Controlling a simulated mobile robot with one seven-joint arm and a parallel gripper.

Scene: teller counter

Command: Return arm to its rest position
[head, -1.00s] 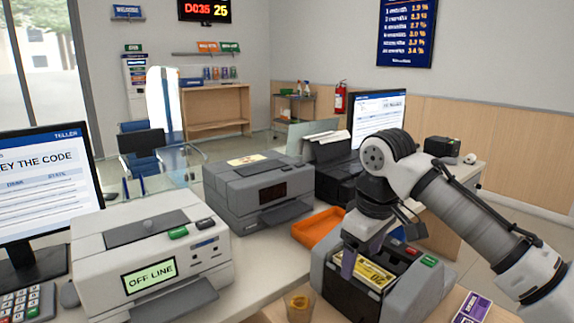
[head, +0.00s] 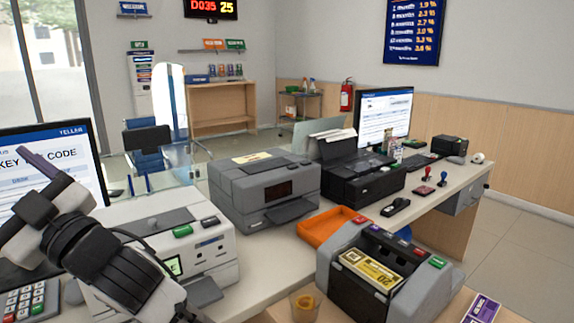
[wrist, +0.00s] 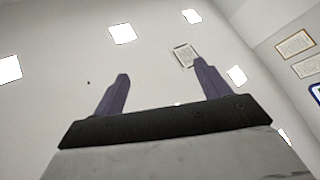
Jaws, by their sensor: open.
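My gripper (wrist: 160,88) is open and empty in the wrist view, with its two purple fingers apart against the ceiling. In the head view my gripper (head: 30,165) is at the left, raised in front of the left monitor (head: 75,135), and only one finger shows clearly. My arm (head: 105,260) reaches up from the bottom left and covers part of the pale grey machine and its small screen. The dark grey banknote machine (head: 340,275) stands at the front right, with a yellow banknote bundle (head: 370,270) in its top. My gripper is well away from it.
A pale grey machine (head: 215,250), a grey printer (head: 235,190) and a black printer (head: 375,187) line the counter. An orange tray (head: 325,226) sits behind the banknote machine. A keypad (head: 32,300) is at the front left. The space above the right side is clear.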

